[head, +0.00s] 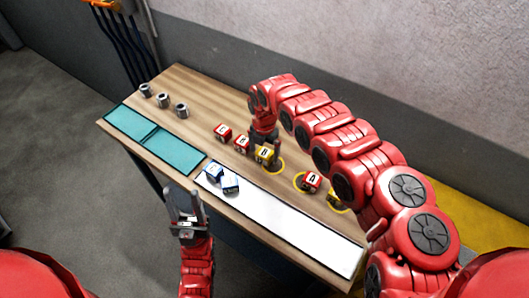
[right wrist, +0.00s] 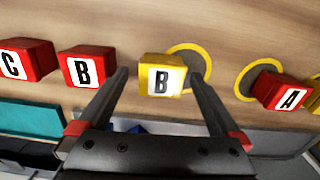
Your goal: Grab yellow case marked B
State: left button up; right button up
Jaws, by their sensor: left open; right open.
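The yellow case marked B (head: 264,154) stands on the wooden table, and its letter faces the camera in the right wrist view (right wrist: 161,75). My right gripper (right wrist: 160,80) is open, with one finger on each side of the yellow case. The fingers do not visibly grip it; contact cannot be told. My left gripper (head: 184,205) is open and empty in front of the table's near edge.
Red cases marked C (right wrist: 25,62) and B (right wrist: 86,66) stand left of the yellow case. A red case A (head: 312,181) stands to the right. Yellow rings (right wrist: 205,62) mark the table. Blue cases (head: 221,178) lie near a white strip (head: 290,222). Metal cylinders (head: 163,100) stand at far left.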

jog(key=shift+d+f, duration=0.1)
jog(key=shift+f, duration=0.5)
jog(key=c, duration=1.5)
jog(key=shift+c, duration=0.3)
jog(key=shift+r, duration=0.15)
